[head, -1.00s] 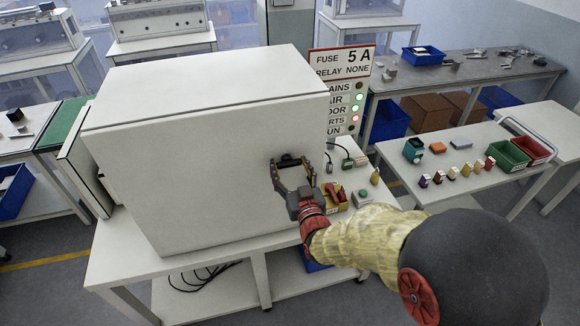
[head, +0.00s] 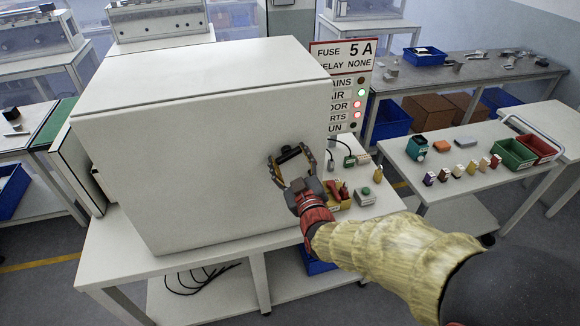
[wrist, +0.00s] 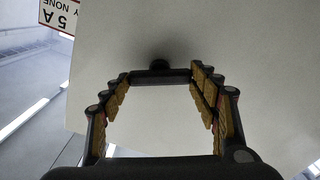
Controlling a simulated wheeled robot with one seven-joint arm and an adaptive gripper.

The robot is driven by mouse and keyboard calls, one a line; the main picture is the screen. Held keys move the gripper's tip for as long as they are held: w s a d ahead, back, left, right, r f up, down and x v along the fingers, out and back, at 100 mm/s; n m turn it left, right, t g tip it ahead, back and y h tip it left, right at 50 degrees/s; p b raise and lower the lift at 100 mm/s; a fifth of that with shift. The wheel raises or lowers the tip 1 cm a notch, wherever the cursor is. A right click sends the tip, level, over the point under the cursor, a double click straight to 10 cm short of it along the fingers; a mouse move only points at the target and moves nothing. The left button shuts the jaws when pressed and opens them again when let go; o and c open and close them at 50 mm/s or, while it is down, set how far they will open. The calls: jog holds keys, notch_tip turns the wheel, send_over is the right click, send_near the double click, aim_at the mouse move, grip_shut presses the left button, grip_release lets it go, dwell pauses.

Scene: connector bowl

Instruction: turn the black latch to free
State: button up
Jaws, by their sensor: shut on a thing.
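The black latch (head: 290,151) is on the right part of the large white cabinet's (head: 190,150) front face. It sits tilted in the head view. In the wrist view the latch (wrist: 160,76) is a dark bar spanning the gap between my fingertips, with a round knob behind it. My gripper (head: 290,156) is shut on the latch, one finger at each end of it. The gripper (wrist: 159,80) also shows in the wrist view, its padded fingers pointing at the white face.
A sign board (head: 343,90) beside the cabinet shows a green light at AIR and red lights at DOOR and the row below. A side table holds small blocks, a green bin (head: 514,153) and a red bin (head: 536,146).

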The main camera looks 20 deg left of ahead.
jog(key=n+b, duration=0.5)
jog(key=n, duration=0.1)
jog(key=shift+a+f+n+b, duration=0.1)
jog(key=shift+f+n+b, duration=0.2)
jog(key=shift+b, duration=0.1)
jog(key=n+b, duration=0.4)
jog(key=n, duration=0.2)
jog(key=shift+s, duration=0.1)
jog(key=shift+n, duration=0.3)
jog(key=o, duration=1.2)
jog(key=shift+c, duration=0.2)
jog(key=shift+r, duration=0.1)
jog(key=v, duration=1.2)
